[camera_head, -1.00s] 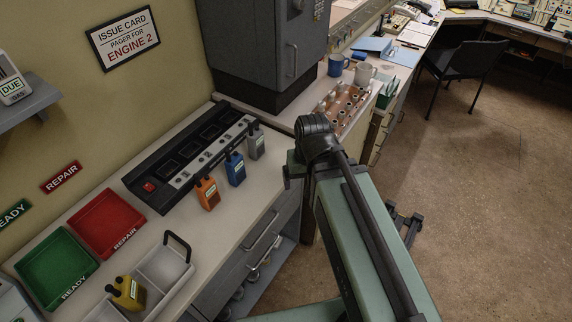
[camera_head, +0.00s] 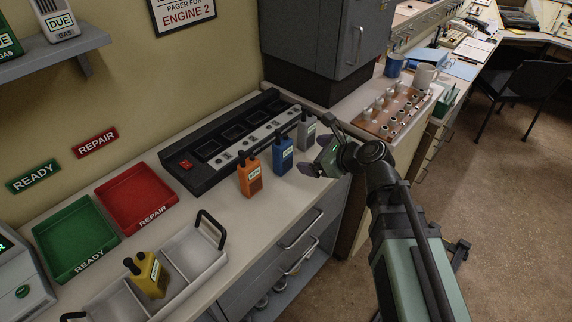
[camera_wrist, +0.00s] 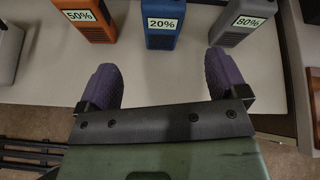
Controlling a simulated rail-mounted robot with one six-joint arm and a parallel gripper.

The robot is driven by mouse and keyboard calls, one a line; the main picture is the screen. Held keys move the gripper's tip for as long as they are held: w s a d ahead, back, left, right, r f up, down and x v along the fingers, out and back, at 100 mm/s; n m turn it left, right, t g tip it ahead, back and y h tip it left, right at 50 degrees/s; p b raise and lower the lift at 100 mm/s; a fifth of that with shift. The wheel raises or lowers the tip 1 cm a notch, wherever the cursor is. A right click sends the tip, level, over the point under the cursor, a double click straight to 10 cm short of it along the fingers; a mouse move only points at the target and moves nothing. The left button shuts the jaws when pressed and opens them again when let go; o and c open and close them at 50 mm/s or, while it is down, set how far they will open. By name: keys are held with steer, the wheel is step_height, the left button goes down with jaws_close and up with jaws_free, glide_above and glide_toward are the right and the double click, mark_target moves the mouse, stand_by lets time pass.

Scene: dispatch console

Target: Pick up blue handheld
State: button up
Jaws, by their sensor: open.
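The blue handheld (camera_head: 282,157) stands upright on the counter, between the orange handheld (camera_head: 250,177) and the grey handheld (camera_head: 306,131). In the wrist view the blue handheld (camera_wrist: 165,22) carries a 20% label. My gripper (camera_head: 314,170) is at the counter's front edge, to the right of the blue handheld in the head view. In the wrist view my gripper (camera_wrist: 163,75) is open and empty. Its purple fingers point at the blue handheld, which lies beyond the fingertips and between their lines, apart from them. The top of the blue handheld is cut off there.
The orange handheld (camera_wrist: 90,18) reads 50% and the grey one (camera_wrist: 243,20) reads 80%; they stand close on either side. A black charger bank (camera_head: 228,140) lies behind. A yellow handheld (camera_head: 149,276) sits in a grey caddy (camera_head: 197,250), near green (camera_head: 72,232) and red (camera_head: 138,195) trays.

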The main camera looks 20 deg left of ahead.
mark_target(288, 146)
steer(key=w+a+f+m+b, duration=0.1)
steer(key=a, duration=0.2)
steer(key=w+a+f+m+b, duration=0.1)
steer(key=w+a+b, duration=0.1)
steer(key=a, duration=0.1)
steer(key=w+a+f+b, duration=0.1)
steer(key=w+a+f, duration=0.1)
steer(key=a, duration=0.2)
steer(key=shift+a+m+y, duration=0.1)
steer(key=shift+m+y, duration=0.2)
steer(key=shift+m, duration=0.1)
steer(key=shift+r+t, duration=0.15)
steer(key=shift+t, duration=0.15)
steer(key=c, duration=1.2)
